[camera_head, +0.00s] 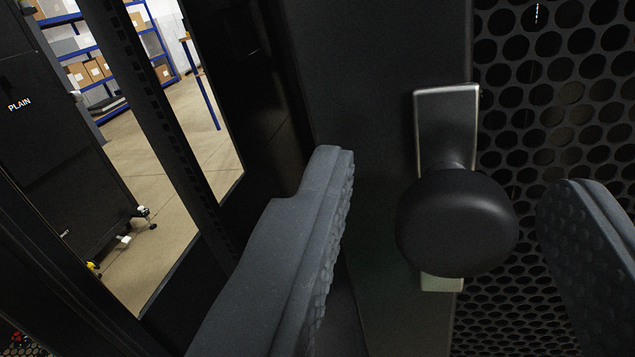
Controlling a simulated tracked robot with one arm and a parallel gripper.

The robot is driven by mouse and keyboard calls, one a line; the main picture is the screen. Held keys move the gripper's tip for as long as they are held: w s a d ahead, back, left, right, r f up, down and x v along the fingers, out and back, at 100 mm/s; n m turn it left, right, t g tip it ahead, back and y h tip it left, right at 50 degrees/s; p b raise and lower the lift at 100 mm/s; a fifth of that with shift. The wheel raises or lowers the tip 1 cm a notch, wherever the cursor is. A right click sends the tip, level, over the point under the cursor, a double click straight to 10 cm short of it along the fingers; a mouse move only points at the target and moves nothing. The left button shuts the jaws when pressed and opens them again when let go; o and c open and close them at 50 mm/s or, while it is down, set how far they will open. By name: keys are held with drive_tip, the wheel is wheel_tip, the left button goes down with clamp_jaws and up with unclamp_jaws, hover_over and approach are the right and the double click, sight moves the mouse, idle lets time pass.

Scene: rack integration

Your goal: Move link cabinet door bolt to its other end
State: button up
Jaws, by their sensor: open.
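The cabinet door bolt shows right of centre in the head camera view as a round black knob (457,224) on a pale metal bracket (447,94). The bracket sits on the dark door frame at the edge of a perforated panel. My gripper (445,195) is open. Its left finger is left of the knob and its right finger is at the right edge of the picture. The knob lies between the fingers with a visible gap on each side. The knob hides the middle of the bracket and the bolt's shaft.
The perforated black door panel (560,75) fills the right side. Dark cabinet frame posts (150,110) stand at left. Beyond them are open floor (190,150), blue shelving with boxes (90,72) and another black cabinet marked PLAIN (45,140).

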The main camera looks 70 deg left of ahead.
drive_tip(key=b+v, duration=1)
drive_tip(key=v, duration=0.3)
drive_tip(key=shift+s+d, duration=0.25)
idle(0.9)
